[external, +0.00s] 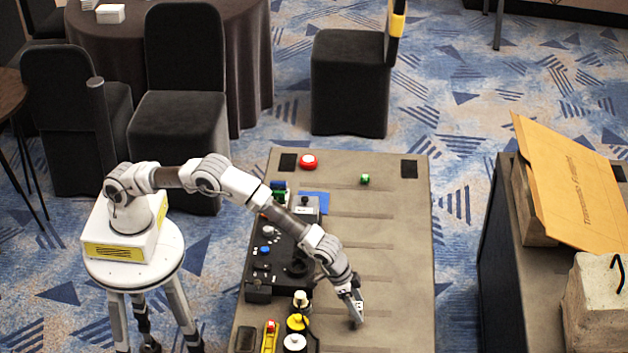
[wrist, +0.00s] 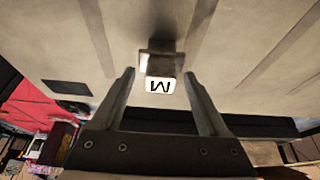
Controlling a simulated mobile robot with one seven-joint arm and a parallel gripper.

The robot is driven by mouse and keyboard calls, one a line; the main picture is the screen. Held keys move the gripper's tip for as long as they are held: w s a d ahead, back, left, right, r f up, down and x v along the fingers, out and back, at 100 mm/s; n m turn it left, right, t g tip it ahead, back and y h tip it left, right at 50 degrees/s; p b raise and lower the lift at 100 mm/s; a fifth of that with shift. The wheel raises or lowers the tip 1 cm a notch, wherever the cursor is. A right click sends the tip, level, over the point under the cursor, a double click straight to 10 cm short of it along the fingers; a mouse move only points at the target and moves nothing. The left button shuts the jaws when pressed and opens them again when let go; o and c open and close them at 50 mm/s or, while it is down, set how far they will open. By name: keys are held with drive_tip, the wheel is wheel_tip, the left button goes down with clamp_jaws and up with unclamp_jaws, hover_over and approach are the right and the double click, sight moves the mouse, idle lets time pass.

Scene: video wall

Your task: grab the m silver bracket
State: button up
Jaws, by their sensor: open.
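The silver bracket (wrist: 161,64) is in the wrist view, at the upper middle. It is a small grey metal piece with a white label that bears a black M, seen upside down. My gripper (wrist: 160,75) is open, with one finger on each side of the bracket's near end and a gap at both sides. In the external view my gripper (external: 356,316) reaches down close to the grey table top (external: 395,265), at its near middle. The bracket cannot be told apart from the gripper there.
A black control panel (external: 262,285) with knobs stands left of my gripper. Yellow and white round pieces (external: 297,322) are close to its left. The table's right side is clear.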

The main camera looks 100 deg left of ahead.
clamp_jaws()
drive_tip(key=shift+r, duration=0.1)
idle(0.4)
